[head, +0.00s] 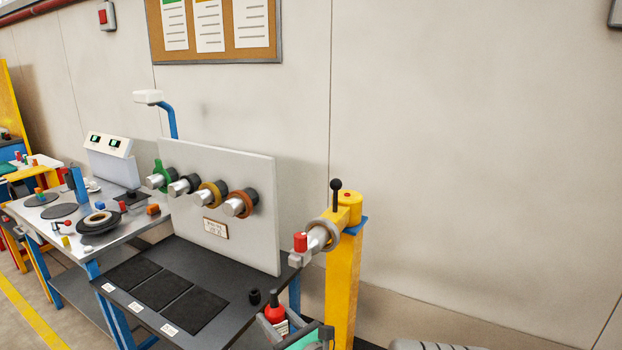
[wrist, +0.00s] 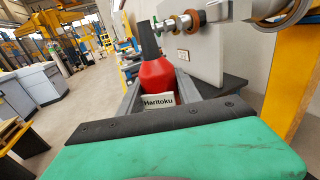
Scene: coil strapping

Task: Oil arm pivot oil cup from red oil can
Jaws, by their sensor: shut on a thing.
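The red oil can (head: 275,313) has a black spout and stands upright between the jaws of my gripper (head: 297,333). In the wrist view the can (wrist: 157,72) shows a white label reading "Haritoku", and my gripper (wrist: 159,92) is shut on it. The yellow post (head: 344,285) with the swing arm (head: 318,238) stands behind and to the right of the can. A round yellow cap (head: 349,198) sits on top of the post; I cannot tell whether it is the pivot oil cup. The can is apart from the post and the arm.
A dark bench (head: 222,283) with black mats and an upright grey panel (head: 262,225) carrying several ringed rollers lies to the left.

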